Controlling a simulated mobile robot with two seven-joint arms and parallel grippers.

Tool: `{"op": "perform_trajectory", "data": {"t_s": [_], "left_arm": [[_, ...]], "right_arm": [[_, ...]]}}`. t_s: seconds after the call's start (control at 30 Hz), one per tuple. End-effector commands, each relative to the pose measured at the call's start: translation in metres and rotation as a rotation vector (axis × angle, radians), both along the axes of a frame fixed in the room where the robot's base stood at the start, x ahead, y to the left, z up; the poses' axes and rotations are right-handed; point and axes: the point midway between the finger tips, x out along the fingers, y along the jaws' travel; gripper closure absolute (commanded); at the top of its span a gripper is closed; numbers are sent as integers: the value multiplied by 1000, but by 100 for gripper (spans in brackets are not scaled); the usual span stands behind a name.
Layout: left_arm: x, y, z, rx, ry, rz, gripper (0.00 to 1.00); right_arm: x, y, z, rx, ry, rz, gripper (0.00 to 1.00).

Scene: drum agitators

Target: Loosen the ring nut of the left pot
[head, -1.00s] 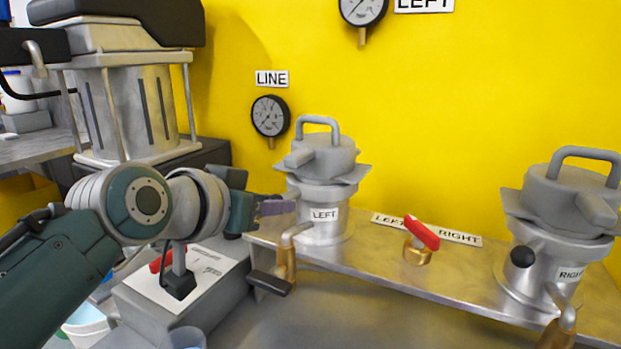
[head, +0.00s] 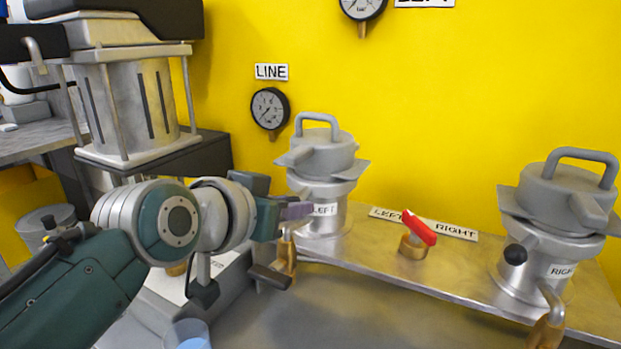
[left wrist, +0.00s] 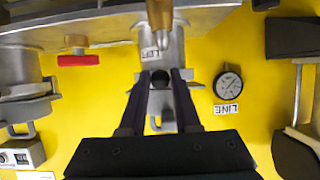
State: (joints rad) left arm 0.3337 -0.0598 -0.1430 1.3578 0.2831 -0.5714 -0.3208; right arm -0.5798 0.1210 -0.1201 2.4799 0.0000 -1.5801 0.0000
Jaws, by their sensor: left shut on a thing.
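The left pot (head: 319,190) is a grey metal vessel with a loop-handled lid, a grey flanged ring below it and a plate reading LEFT. It shows inverted in the left wrist view (left wrist: 172,48). My left gripper (head: 302,211) is at the pot's near left side, partly covering the plate. In the left wrist view its two dark fingers (left wrist: 163,76) are on either side of a round black knob (left wrist: 156,95) at this pot. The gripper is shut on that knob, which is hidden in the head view. My right gripper is in neither view.
A brass tap (head: 285,255) with a dark handle is just below my left gripper. A red-handled valve (head: 418,229) stands between the left pot and the right pot (head: 553,228). A LINE gauge (head: 270,108) is on the yellow wall.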

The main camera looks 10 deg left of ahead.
Motion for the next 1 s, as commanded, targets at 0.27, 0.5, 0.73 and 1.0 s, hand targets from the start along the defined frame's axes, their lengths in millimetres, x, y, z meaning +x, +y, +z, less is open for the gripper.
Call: {"op": "perform_trajectory", "data": {"t_s": [0.27,0.5,0.73,1.0], "left_arm": [[-3,-13,1,-4,-1,-2,85],[-3,-19,1,-4,0,-3,85],[-4,-33,1,-4,0,-3,85],[-4,-35,0,-2,1,-3,85]], "right_arm": [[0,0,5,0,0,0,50],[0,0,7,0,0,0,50],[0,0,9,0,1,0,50],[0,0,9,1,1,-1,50]]}}
